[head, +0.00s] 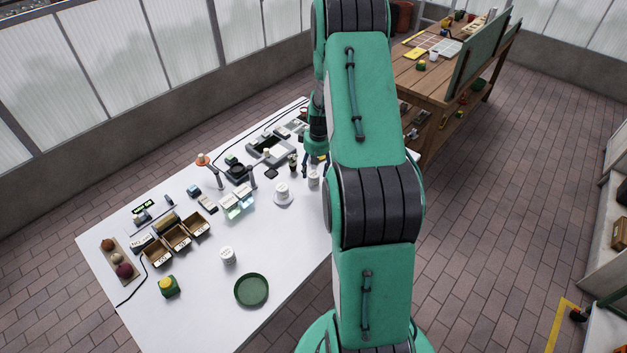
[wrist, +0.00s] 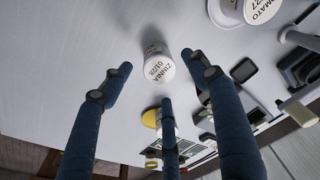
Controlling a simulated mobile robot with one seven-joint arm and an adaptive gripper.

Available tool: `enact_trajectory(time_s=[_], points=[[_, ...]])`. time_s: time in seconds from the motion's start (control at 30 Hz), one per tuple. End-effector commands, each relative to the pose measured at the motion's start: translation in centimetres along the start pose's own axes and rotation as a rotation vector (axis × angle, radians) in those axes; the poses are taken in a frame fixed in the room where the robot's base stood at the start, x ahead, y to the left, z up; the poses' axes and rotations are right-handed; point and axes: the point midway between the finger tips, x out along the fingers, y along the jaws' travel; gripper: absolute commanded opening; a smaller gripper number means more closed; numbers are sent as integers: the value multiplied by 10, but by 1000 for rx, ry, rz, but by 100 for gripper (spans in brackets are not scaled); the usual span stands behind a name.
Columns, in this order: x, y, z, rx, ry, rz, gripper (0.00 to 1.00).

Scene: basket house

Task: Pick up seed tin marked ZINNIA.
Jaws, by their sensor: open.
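The seed tin marked ZINNIA (wrist: 160,67) is a small white cylinder, with "ZINNIA 01/28" on its lid, in the upper middle of the wrist view. In the head view a white tin (head: 314,179) stands on the white table near my gripper and appears to be the same one. My gripper (wrist: 160,80) has three dark blue fingers, spread open, with the tin between and beyond their tips. Nothing is held. In the head view my gripper (head: 315,160) is partly hidden by my arm.
A tin marked TOMATO (wrist: 264,10) stands beside it at upper right. Another white tin (head: 228,256) stands near the green dish (head: 252,290) on the white table (head: 205,310). A yellow object (wrist: 150,118) lies beyond the ZINNIA tin. Small devices crowd the table's back.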

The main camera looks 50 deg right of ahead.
Motion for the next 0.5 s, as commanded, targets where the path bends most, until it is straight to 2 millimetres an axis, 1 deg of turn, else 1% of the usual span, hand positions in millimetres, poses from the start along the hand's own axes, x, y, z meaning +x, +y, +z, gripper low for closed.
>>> enact_trajectory(time_s=[0.3, 0.43, 0.5], points=[[1, 0, 0, 0, 0, 0, 60], [9, -1, 1, 0, -1, -1, 60], [16, -1, 2, 0, -2, -1, 60]])
